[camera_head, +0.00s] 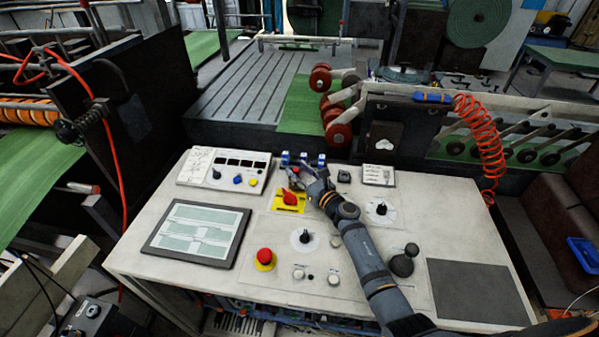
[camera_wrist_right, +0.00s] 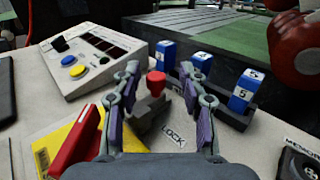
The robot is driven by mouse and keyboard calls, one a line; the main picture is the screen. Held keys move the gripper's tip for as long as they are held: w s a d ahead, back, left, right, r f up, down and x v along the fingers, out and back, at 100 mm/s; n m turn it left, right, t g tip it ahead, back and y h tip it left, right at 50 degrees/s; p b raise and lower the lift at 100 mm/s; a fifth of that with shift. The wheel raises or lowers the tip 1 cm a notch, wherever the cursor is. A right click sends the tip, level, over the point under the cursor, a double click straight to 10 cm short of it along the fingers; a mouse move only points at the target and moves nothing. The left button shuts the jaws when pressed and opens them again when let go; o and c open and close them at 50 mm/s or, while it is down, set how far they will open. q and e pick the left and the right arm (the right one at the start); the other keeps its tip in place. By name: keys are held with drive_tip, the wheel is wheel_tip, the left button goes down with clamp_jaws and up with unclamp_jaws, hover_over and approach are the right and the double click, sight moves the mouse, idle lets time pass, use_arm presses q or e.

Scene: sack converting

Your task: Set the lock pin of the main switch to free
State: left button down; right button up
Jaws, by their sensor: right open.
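The main switch is a red handle (camera_wrist_right: 76,146) on a yellow plate; it also shows in the head view (camera_head: 291,196). The lock pin, with a red knob (camera_wrist_right: 156,82), stands upright in a dark bracket (camera_wrist_right: 149,115) beside the switch, by a label reading LOCK (camera_wrist_right: 174,136). My right gripper (camera_head: 297,178) is open above the panel, next to the switch. In the right wrist view its fingers (camera_wrist_right: 164,82) stand to either side of the red knob, with gaps visible. The knob's contact with the fingers cannot be seen. My left gripper is not in view.
Blue numbered blocks (camera_wrist_right: 242,92) stand in a dark rack just behind the pin. A sloped box with buttons (camera_head: 224,170) is to the left. A red emergency button (camera_head: 264,257), a dial (camera_head: 306,237) and a screen (camera_head: 197,232) lie nearer on the console.

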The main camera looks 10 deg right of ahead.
drive_tip(key=v, duration=1.2)
drive_tip(key=shift+f, duration=0.1)
